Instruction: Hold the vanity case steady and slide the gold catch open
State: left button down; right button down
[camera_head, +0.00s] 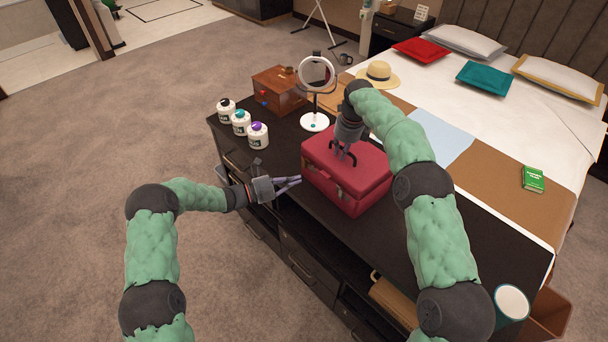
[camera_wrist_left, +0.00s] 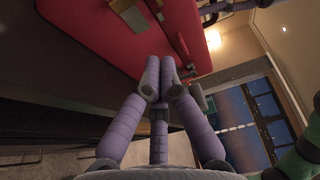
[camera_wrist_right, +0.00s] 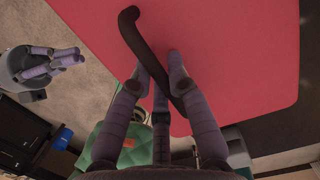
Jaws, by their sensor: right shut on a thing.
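The red vanity case (camera_head: 335,183) stands shut on the dark cabinet top. My right gripper (camera_head: 343,158) is above its lid, shut on the dark curved handle (camera_wrist_right: 140,45), which lies between its fingers in the right wrist view. My left gripper (camera_head: 300,180) is at the left of the case front, apart from it as far as I can see. Its fingertips (camera_wrist_left: 160,62) are together, with nothing seen between them, and point toward the red front. A gold-brown fitting, seemingly a catch (camera_wrist_left: 127,12), is at the top of the left wrist view. In the head view the catch is too small to make out clearly.
Several white jars (camera_head: 240,124), a brown wooden box (camera_head: 279,90) and a round mirror (camera_head: 314,122) stand behind the case. A white-teal cup (camera_head: 511,302) is at the near right end. The cabinet top (camera_head: 285,150) is bare left of the case.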

pick_arm(q)
jog(key=shift+v, duration=2.25)
pick_arm(e)
jog(key=c, duration=1.1)
grip_release()
